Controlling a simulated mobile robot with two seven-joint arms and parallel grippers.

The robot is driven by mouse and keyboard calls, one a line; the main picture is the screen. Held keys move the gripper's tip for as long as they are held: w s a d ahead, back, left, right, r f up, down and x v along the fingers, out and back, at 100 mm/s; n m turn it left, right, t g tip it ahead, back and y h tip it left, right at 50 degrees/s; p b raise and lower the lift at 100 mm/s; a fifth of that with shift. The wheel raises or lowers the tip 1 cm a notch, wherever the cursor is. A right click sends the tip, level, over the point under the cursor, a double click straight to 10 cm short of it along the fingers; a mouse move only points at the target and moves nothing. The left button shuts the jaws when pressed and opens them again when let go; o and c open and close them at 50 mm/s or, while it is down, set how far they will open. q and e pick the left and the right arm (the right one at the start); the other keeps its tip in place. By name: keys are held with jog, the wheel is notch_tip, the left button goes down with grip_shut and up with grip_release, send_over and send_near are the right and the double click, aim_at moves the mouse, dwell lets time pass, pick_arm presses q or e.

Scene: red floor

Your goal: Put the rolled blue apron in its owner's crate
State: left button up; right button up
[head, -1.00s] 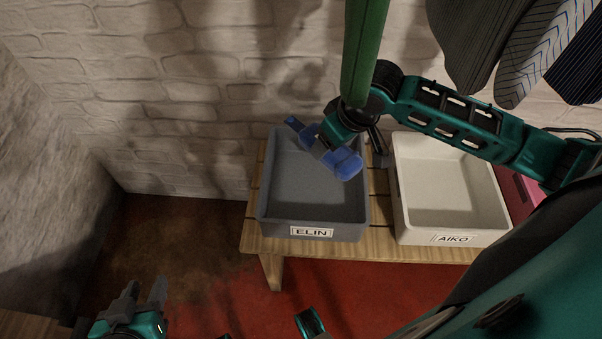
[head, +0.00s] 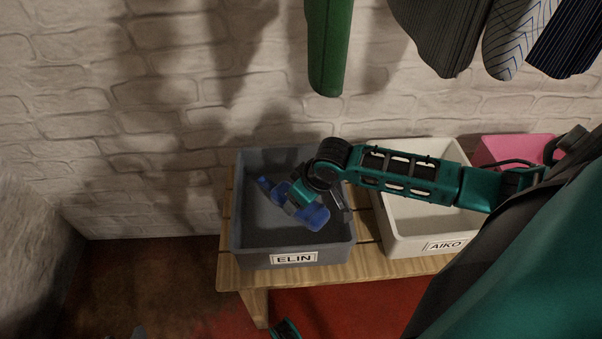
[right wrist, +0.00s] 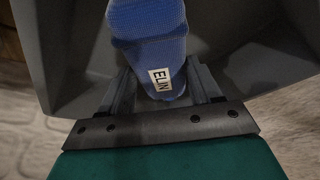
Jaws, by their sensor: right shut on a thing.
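The rolled blue apron (head: 314,217) is held in my right gripper (head: 295,203), over the grey crate's opening or inside it; how deep I cannot tell. In the right wrist view the apron (right wrist: 150,35) sits between the two fingers (right wrist: 155,92) and carries a white tag reading ELIN. The grey crate (head: 293,258) is labelled ELIN and stands at the left on the bench. Its walls surround the apron in the right wrist view.
A white crate (head: 425,246) labelled AIKO stands to the right, and a pink crate (head: 510,148) beyond it. Both are on a wooden bench (head: 370,270) against a white brick wall. Green (head: 328,50), grey and striped cloths hang above.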

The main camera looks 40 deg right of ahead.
jog(key=shift+f, duration=0.4)
notch_tip(320, 180, down, 4)
jog(key=shift+r+b, duration=0.25)
jog(key=shift+b, duration=0.7)
pick_arm(q)
jog(key=shift+w+d+f, duration=0.2)
jog(key=shift+w+d, duration=0.05)
jog(key=shift+d, duration=0.1)
pick_arm(e)
jog(key=o, duration=1.2)
jog(key=shift+f, duration=0.1)
pick_arm(q)
jog(key=shift+a, duration=0.15)
pick_arm(e)
jog(key=shift+o, duration=0.2)
